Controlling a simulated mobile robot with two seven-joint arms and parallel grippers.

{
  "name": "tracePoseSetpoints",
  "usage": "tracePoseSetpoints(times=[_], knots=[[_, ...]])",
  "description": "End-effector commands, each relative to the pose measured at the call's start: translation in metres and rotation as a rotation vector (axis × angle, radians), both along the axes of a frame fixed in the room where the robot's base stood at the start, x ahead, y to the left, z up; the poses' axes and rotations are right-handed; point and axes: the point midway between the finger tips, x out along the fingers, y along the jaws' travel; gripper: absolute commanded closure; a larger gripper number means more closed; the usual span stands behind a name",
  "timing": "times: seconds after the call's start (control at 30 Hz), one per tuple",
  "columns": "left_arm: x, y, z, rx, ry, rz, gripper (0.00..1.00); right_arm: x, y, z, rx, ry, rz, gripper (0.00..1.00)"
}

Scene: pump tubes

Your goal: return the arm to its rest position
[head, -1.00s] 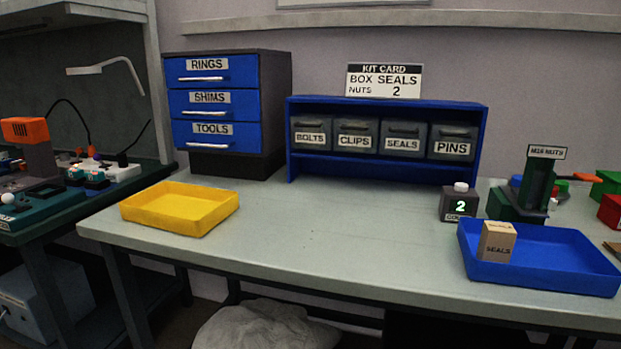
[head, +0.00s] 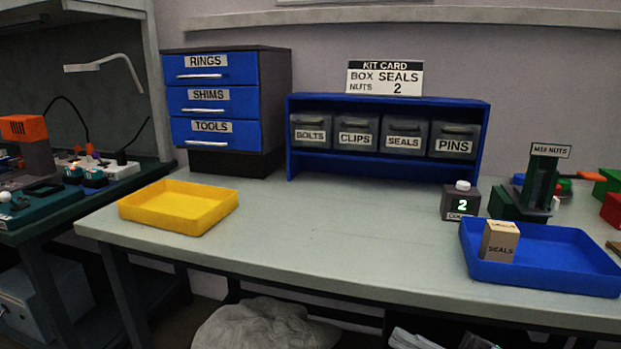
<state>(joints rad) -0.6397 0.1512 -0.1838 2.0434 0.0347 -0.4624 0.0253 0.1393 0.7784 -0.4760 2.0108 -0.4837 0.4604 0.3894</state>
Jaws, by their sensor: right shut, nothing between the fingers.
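My right gripper (head: 440,340) shows only in part at the bottom edge of the head view, below the front edge of the workbench (head: 300,255). It is shut and holds nothing; most of it and the arm behind it are cut off by the frame. It is apart from everything on the bench. My left gripper is not in view. A small cardboard box marked SEALS (head: 499,242) stands upright in the left part of the blue tray (head: 560,282), at the right of the bench.
A yellow tray (head: 180,224) sits empty at the left. Behind are a blue drawer cabinet (head: 215,100) and a blue shelf (head: 385,168) with labelled bins. A counter (head: 461,203) reading 2 and a green M10 NUTS device (head: 538,185) stand behind the blue tray. The bench middle is clear.

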Motion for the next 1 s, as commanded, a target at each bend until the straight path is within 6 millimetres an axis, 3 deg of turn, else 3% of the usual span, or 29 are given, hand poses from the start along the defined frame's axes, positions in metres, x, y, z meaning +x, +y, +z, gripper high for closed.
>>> tracePoseSetpoints(times=[0.17,0.33,0.47,0.7,0.77,1.0], knots=[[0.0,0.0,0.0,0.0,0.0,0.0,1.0,0.014,-0.016,-0.056,0.195,0.297,-0.29,1.0],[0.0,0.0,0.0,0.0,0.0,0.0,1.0,0.001,-0.04,-0.137,0.289,0.639,-0.559,1.0],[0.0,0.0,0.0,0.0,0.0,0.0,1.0,-0.03,-0.053,-0.201,0.31,0.903,-0.722,1.0],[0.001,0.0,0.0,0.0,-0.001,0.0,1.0,-0.119,-0.06,-0.294,0.294,1.35,-0.922,1.0],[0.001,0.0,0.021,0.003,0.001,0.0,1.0,-0.113,-0.062,-0.269,0.29,1.326,-0.917,1.0],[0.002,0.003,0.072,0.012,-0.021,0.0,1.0,-0.115,-0.066,-0.225,0.282,1.311,-0.927,1.0]])
